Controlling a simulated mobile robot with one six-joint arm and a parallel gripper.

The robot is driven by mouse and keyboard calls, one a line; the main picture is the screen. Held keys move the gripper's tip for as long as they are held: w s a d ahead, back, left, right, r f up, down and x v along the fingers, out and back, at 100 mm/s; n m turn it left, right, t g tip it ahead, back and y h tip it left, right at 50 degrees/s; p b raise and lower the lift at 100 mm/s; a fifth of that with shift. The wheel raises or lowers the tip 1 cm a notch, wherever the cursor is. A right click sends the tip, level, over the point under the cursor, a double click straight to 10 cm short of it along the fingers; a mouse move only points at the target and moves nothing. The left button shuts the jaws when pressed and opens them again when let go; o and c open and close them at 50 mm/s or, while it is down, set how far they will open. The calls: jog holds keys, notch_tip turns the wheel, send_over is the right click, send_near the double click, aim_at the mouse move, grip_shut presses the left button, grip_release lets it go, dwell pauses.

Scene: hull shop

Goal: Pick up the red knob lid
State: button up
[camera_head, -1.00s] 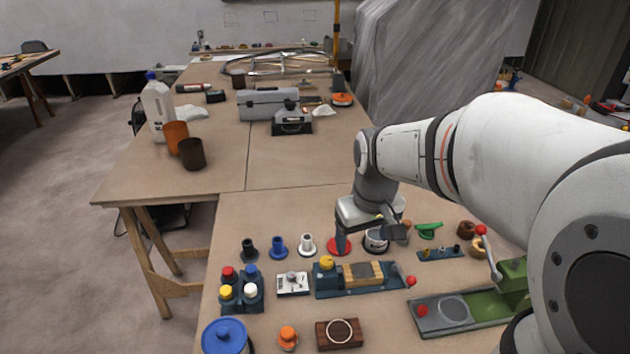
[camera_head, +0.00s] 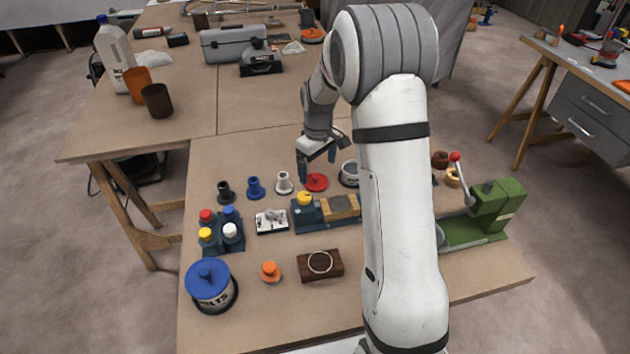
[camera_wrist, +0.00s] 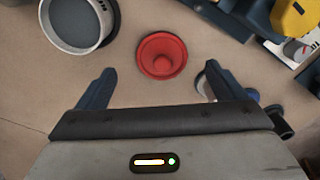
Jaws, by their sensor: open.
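The red knob lid (camera_head: 316,182) lies flat on the bench top with its round knob up. In the wrist view the red knob lid (camera_wrist: 162,56) sits just beyond the fingertips, roughly centred between them.
A grey-white pot (camera_wrist: 78,22) stands beside the lid, and a white flanged spool (camera_head: 284,182) stands on its other side. A vise-like block with a yellow knob (camera_head: 304,199) is close in front. A blue-lidded tin (camera_head: 209,284) stands at the front left.

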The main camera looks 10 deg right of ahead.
aim_at(317, 177)
notch_tip(317, 177, down, 4)
jog(key=shift+a+f, duration=0.1)
jog(key=shift+f, duration=0.1)
jog(key=shift+c, duration=0.2)
jog(key=c, duration=1)
